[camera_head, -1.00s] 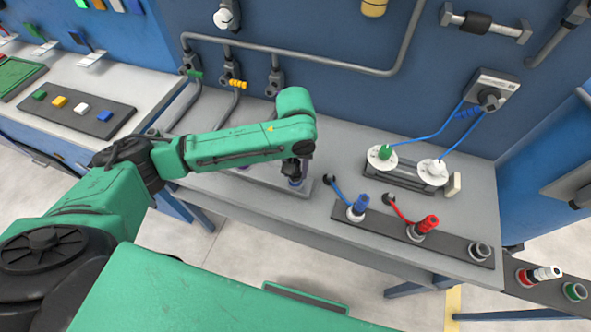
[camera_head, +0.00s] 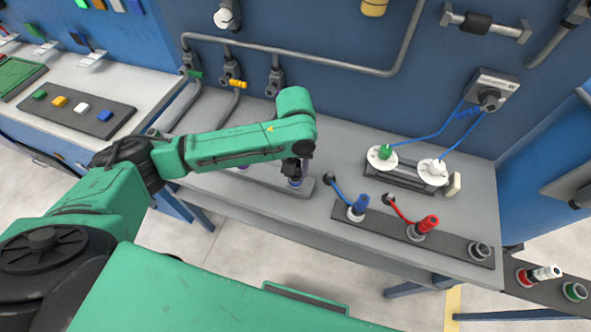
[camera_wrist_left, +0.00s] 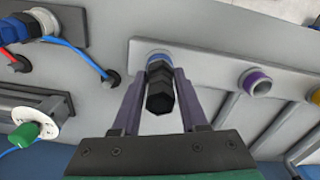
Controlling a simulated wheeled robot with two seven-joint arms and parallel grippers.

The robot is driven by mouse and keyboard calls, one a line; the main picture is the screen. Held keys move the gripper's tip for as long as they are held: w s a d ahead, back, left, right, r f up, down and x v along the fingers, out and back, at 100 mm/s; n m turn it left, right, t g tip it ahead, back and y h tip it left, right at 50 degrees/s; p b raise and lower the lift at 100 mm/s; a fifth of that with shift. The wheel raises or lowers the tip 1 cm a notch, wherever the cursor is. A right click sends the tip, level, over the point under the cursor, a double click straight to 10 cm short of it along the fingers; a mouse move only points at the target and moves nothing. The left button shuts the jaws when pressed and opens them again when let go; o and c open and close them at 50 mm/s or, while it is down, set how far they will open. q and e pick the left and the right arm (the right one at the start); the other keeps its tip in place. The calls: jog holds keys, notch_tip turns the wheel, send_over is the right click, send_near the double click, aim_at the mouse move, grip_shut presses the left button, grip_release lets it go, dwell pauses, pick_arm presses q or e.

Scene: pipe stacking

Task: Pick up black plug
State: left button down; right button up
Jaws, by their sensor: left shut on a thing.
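The black plug (camera_wrist_left: 159,92) shows in the left wrist view between the two purple-grey fingers of my left gripper (camera_wrist_left: 164,100). The gripper is shut on it. The plug's far end is at a blue-ringed socket (camera_wrist_left: 159,54) on a grey strip; I cannot tell if it is still seated. In the head view my left gripper (camera_head: 293,173) points down over the same socket (camera_head: 295,183), and the plug is mostly hidden by the hand. My right gripper is not in view.
A purple-ringed socket (camera_wrist_left: 256,80) is on the same strip. A dark strip (camera_head: 452,246) to the right holds a blue plug (camera_head: 361,202) and a red plug (camera_head: 428,223) with cables. White round connectors (camera_head: 434,172) stand behind. A grey pipe (camera_head: 300,59) runs along the wall.

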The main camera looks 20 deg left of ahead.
pick_arm(q)
jog(key=shift+r, duration=0.15)
dwell(0.4)
notch_tip(320, 180, up, 20)
jog(key=p, duration=0.1)
notch_tip(320, 180, up, 8)
jog(key=p, duration=1)
jog(key=shift+p, duration=0.3)
